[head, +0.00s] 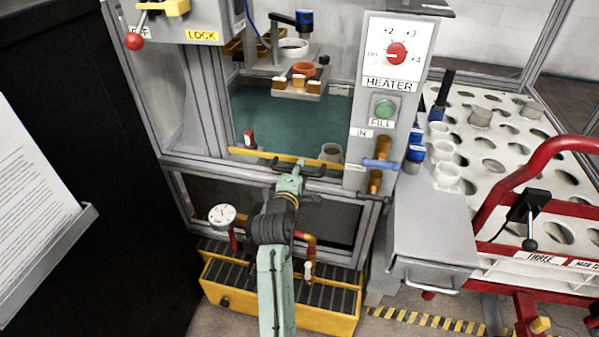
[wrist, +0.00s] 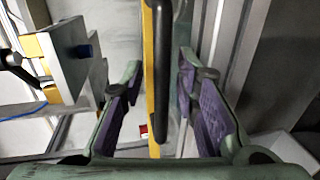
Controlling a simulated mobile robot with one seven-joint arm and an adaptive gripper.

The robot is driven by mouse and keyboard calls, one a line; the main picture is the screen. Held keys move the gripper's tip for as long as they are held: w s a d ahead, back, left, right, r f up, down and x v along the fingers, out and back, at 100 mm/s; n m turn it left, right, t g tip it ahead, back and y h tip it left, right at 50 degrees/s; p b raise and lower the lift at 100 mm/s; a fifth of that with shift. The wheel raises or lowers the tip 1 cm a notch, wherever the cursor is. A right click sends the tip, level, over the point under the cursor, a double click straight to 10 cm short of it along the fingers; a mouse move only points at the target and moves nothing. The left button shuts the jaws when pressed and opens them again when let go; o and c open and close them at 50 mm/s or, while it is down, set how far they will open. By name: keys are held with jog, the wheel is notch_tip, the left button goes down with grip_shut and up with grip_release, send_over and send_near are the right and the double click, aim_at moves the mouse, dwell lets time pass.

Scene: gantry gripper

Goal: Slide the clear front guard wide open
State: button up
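The clear front guard (head: 290,125) spans the machine's front opening, with a teal interior showing through it. Its yellow edge strip (head: 250,156) runs along the bottom of the opening, and it also shows in the wrist view (wrist: 150,100). A black bar handle (wrist: 162,70) is fixed along this strip. My gripper (head: 290,172) is at the handle in the head view, partly covering it. In the wrist view my gripper (wrist: 160,75) is open, with purple-padded fingers on either side of the handle and strip. Gaps show on both sides.
A heater panel (head: 392,80) with a red knob and green button stands right of the opening. A blue-handled valve (head: 380,164) projects near my gripper's right. A gauge (head: 222,216) and a yellow-edged grate (head: 280,305) are below. A grey control box (head: 200,20) overhangs the upper left.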

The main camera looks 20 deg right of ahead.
jog(key=shift+s, duration=0.1)
jog(key=v, duration=1.2)
dwell(0.4)
